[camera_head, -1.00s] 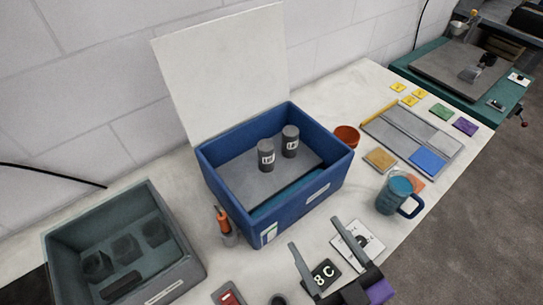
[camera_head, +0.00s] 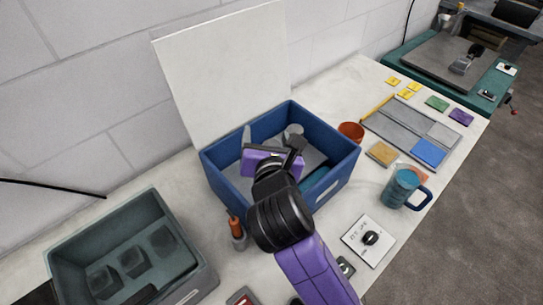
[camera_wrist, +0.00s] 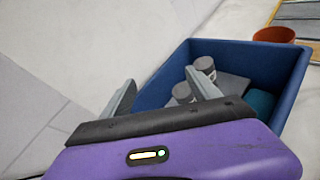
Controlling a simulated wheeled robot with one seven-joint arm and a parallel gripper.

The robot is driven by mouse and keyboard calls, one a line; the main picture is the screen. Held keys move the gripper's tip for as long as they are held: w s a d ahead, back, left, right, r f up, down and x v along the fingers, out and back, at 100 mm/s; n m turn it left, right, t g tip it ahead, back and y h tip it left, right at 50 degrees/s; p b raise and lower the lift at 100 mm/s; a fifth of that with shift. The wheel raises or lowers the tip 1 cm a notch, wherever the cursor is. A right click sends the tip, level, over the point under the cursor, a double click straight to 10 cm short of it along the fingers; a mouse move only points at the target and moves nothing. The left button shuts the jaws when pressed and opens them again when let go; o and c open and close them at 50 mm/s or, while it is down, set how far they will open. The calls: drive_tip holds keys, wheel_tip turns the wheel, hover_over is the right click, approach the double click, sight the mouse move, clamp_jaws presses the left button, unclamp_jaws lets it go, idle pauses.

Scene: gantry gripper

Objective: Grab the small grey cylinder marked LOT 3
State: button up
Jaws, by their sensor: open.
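Two small grey cylinders stand in the open blue box. In the wrist view, the farther cylinder (camera_wrist: 206,66) stands in the box, and the nearer cylinder (camera_wrist: 182,92) is partly covered by a finger. In the head view one cylinder (camera_head: 294,131) shows beyond my gripper; the other is hidden behind it. Their labels cannot be read now, so I cannot tell which is LOT 3. My gripper (camera_head: 272,138) is open and empty over the blue box (camera_head: 341,166). In the wrist view my gripper (camera_wrist: 160,80) has both fingers apart, the right one overlapping the cylinders.
The box's white lid (camera_head: 222,70) stands raised behind it. A grey bin (camera_head: 200,285) is at lower left, with an orange-handled tool (camera_head: 236,228) beside the box. An orange bowl (camera_head: 351,131) and a blue mug (camera_head: 402,187) stand to the right.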

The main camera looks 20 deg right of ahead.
wheel_tip(320, 180, down, 10)
drive_tip(key=d+n+g, duration=0.1)
drive_tip(key=n, duration=0.1)
drive_tip(key=shift+d+r+x, duration=0.1)
drive_tip(key=shift+d+x, duration=0.05)
drive_tip(key=shift+x, duration=1.5)
drive_tip(key=shift+d+r+x, duration=0.1)
drive_tip(key=shift+d+x, duration=0.05)
drive_tip(key=shift+x, duration=1.5)
drive_tip(key=shift+r, duration=0.1)
clamp_jaws()
